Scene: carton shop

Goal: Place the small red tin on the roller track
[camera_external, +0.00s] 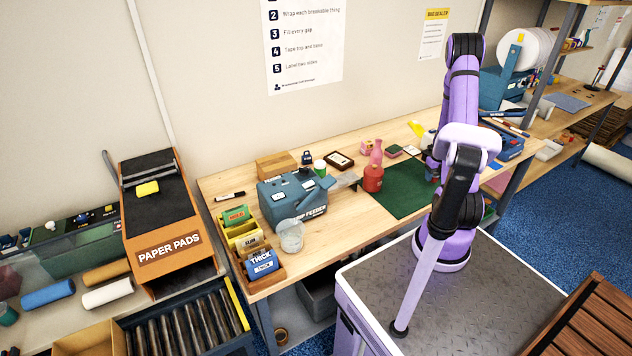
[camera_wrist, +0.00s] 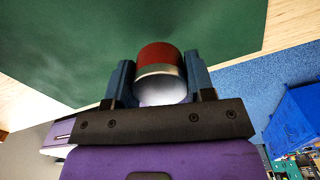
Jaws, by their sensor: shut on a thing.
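The small red tin (camera_wrist: 158,54), red on one part and silvery on the other, sits between the two blue fingers of my gripper (camera_wrist: 158,78) in the wrist view. The fingers are shut on its sides. The green mat (camera_wrist: 60,50) lies behind and below it. In the external view my arm covers most of the gripper, near the right side of the green mat (camera_external: 392,190), and the tin cannot be made out clearly there. The roller track (camera_external: 172,334), with dark rollers and a yellow edge, is at the lower left, far from my gripper.
The tall paper pads dispenser (camera_external: 170,250) rises behind the track. A blue crate (camera_wrist: 296,120) shows right in the wrist view.

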